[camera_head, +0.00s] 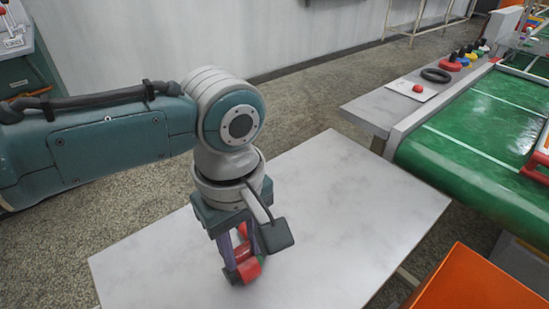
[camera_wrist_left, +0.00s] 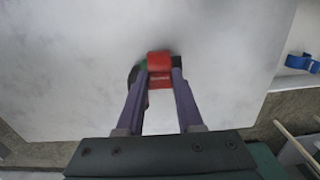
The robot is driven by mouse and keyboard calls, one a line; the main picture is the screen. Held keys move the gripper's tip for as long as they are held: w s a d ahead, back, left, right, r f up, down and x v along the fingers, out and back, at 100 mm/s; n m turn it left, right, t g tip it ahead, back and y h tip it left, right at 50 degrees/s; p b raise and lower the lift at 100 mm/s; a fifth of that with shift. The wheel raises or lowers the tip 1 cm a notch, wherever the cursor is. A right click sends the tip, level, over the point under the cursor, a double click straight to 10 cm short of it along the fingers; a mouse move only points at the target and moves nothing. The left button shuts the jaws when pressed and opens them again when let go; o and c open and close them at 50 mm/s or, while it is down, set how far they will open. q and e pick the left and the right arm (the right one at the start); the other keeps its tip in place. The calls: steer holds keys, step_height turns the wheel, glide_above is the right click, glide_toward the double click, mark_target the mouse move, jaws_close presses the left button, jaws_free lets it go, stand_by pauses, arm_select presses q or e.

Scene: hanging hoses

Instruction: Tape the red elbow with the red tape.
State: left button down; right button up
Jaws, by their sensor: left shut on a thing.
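My left gripper (camera_head: 240,262) reaches down over the pale table and is shut on a red piece (camera_head: 248,270). A dark, greenish part shows at the piece's left side. A second bit of red shows higher up between the fingers. In the left wrist view the red piece (camera_wrist_left: 159,68) sits between the fingertips (camera_wrist_left: 158,76), with the dark and green part behind the left finger. I cannot tell whether it is the red elbow or the red tape. My right gripper is in neither view.
The pale table (camera_head: 350,215) is otherwise clear. A green conveyor (camera_head: 480,130) stands at right. Its grey side ledge (camera_head: 380,110) bears a small red thing (camera_head: 418,88), a black ring (camera_head: 436,75) and several coloured items. An orange box (camera_head: 470,285) is at lower right. A blue item (camera_wrist_left: 300,62) shows in the wrist view.

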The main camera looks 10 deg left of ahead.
arm_select(q)
steer(key=shift+s+a+f+b, duration=0.15)
steer(key=shift+f+b, duration=0.15)
steer(key=shift+f, duration=0.3)
steer(key=c, duration=0.7)
jaws_free()
steer(key=shift+o, duration=0.9)
steer(key=shift+r, duration=0.3)
steer(key=shift+o, duration=0.2)
step_height(320, 180, up, 9)
steer(key=p, duration=0.4)
steer(key=shift+d+r+p, duration=0.2)
steer(key=shift+r+p, duration=0.15)
steer(key=shift+r, duration=0.05)
steer(key=s+r+m+t+h+p, duration=0.2)
steer(key=s+r+m+h+p, duration=0.1)
steer(key=s+r+m+p, duration=0.65)
steer(key=s+a+r+m+t+y+p, duration=0.2)
steer(key=s+a+r+m+y+p, duration=0.1)
steer(key=s+a+r+p, duration=0.55)
step_height(320, 180, up, 38)
steer(key=w+p, duration=0.2)
steer(key=p, duration=3.4)
